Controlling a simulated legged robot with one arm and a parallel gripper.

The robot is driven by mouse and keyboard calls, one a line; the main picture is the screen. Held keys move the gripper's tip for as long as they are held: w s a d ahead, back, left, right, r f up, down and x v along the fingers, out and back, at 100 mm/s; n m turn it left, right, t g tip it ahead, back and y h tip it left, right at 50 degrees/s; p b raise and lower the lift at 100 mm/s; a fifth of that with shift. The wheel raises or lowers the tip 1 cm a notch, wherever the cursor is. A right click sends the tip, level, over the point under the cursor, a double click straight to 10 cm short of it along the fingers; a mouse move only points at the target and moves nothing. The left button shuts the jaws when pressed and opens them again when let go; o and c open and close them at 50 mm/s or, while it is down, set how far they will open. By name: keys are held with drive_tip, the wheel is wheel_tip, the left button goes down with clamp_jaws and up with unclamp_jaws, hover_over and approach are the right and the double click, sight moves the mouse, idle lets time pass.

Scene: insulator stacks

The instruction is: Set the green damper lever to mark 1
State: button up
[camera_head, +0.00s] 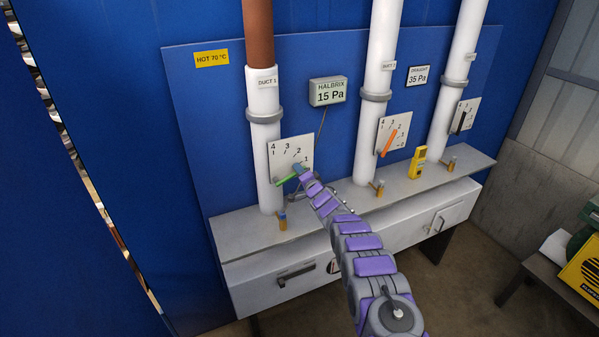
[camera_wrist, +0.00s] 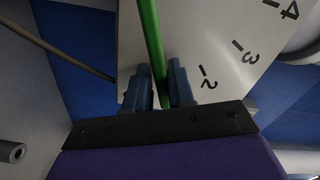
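The green damper lever (camera_head: 287,180) is on the left duct's white dial plate (camera_head: 280,155). It points right and slightly up, to the dial's lower right, seemingly just below the 1. Marks 4, 3, 2 and 1 show in the head view; any lower mark is hidden by my gripper. My gripper (camera_head: 299,170) is at the lever's outer end. In the wrist view the green lever (camera_wrist: 151,40) runs down between the two fingers of my gripper (camera_wrist: 161,88), which appear closed on it. The 4, 3 and 2 are right of it there; the 1 is hidden.
The middle dial has an orange lever (camera_head: 389,143) and the right dial a black one (camera_head: 461,122). A display (camera_head: 328,92) reads HALBRIX 15 Pa; another (camera_head: 418,75) reads DRAUGHT 35 Pa. A yellow device (camera_head: 418,162) stands on the grey ledge (camera_head: 240,233). Ducts rise from the ledge.

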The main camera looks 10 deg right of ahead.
drive_tip(key=shift+o, duration=1.3)
drive_tip(key=shift+r, duration=0.1)
drive_tip(key=shift+s, duration=0.15)
drive_tip(key=shift+s, duration=0.2)
drive_tip(key=b+v, duration=0.2)
drive_tip(key=v, duration=1.4)
drive_tip(key=shift+s+d, duration=0.2)
drive_tip(key=shift+s, duration=0.1)
